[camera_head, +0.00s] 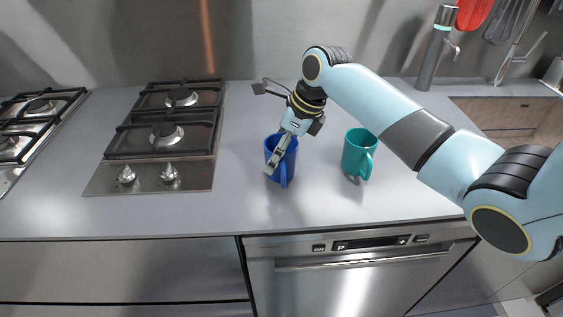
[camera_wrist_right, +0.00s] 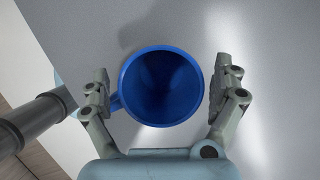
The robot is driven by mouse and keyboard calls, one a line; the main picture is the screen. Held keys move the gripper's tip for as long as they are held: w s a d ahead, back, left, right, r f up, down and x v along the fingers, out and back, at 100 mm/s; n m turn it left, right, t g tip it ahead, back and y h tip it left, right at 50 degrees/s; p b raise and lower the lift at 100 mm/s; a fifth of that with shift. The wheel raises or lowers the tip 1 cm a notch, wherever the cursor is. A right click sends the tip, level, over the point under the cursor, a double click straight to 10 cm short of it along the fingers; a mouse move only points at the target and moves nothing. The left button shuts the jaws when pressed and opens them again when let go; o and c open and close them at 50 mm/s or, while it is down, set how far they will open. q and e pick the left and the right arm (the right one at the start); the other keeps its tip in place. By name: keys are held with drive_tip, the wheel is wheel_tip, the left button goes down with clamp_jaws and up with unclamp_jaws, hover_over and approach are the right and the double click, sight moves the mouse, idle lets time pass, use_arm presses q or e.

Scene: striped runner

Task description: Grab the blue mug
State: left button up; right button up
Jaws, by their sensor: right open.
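The blue mug (camera_head: 287,170) stands upright on the grey counter, partly hidden behind my right gripper (camera_head: 279,150). In the right wrist view the mug (camera_wrist_right: 161,87) is seen from above, with its round opening between the two fingers of the gripper (camera_wrist_right: 163,95). Its handle lies near the left finger, largely hidden by it. The right gripper is open, with a visible gap between the mug and the right finger. My left gripper is not in view.
A teal mug (camera_head: 358,153) stands on the counter to the right of the blue mug. A gas hob (camera_head: 165,135) is to the left. A tap (camera_head: 437,50) and sink area are at the back right. The counter's front edge runs above a dishwasher (camera_head: 350,275).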

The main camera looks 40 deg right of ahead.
drive_tip(key=x, duration=0.2)
drive_tip(key=shift+w+f, duration=0.15)
drive_tip(key=shift+f, duration=0.15)
drive_tip(key=c, duration=1.4)
